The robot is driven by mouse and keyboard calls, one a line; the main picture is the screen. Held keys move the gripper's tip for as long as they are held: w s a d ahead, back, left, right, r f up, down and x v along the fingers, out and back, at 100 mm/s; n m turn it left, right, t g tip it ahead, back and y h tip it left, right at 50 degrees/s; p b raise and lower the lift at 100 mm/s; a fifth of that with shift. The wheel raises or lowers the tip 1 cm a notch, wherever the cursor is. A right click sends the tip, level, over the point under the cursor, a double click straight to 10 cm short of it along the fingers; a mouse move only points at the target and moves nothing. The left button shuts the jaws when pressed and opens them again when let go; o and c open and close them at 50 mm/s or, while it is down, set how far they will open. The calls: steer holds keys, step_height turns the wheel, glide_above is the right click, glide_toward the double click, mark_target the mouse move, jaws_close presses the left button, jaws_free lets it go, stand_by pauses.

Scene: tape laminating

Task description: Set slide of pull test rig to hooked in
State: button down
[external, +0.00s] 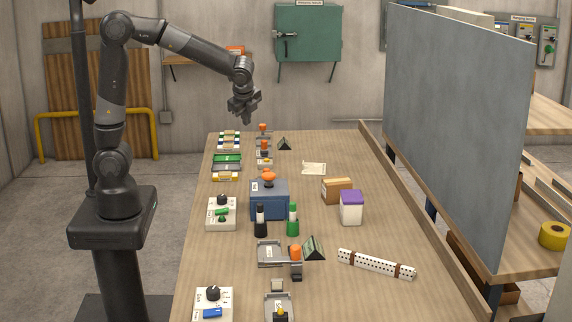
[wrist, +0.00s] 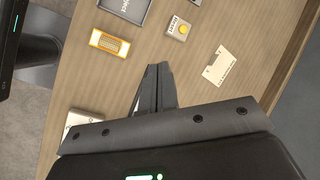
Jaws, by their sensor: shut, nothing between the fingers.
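My gripper (external: 243,115) hangs above the far left part of the wooden table, shut and empty. In the wrist view its fingertips (wrist: 158,70) meet over bare table. I cannot tell for sure which device is the pull test rig. One grey metal device with an orange knob (external: 295,252) stands at the middle front, beside a dark wedge-shaped stand. Another grey device with a yellow and black knob (external: 280,312) is at the front edge. Smaller devices with orange knobs (external: 263,128) stand at the far end. No slide or hook position is readable.
A blue box with an orange knob (external: 268,205) stands mid-table near black and green bottles. A grey panel (external: 460,120) stands beyond the right edge.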

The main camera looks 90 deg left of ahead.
steer(key=w+a+f+m+g+y, duration=0.2)
steer(key=w+a+f+m, duration=0.4)
steer(key=w+a+f, duration=0.3)
steer(key=shift+w+a+y, duration=0.25)
steer(key=shift+y, duration=0.35)
glide_toward(265, 146)
step_height(265, 146, down, 4)
steer(key=shift+d, duration=0.15)
steer(key=a, duration=0.3)
steer(key=shift+s+a+f, duration=0.1)
steer(key=shift+s+a, duration=0.1)
steer(key=shift+s, duration=0.15)
steer(key=shift+a, duration=0.4)
steer(key=shift+s+a, duration=0.1)
steer(key=shift+a, duration=2.6)
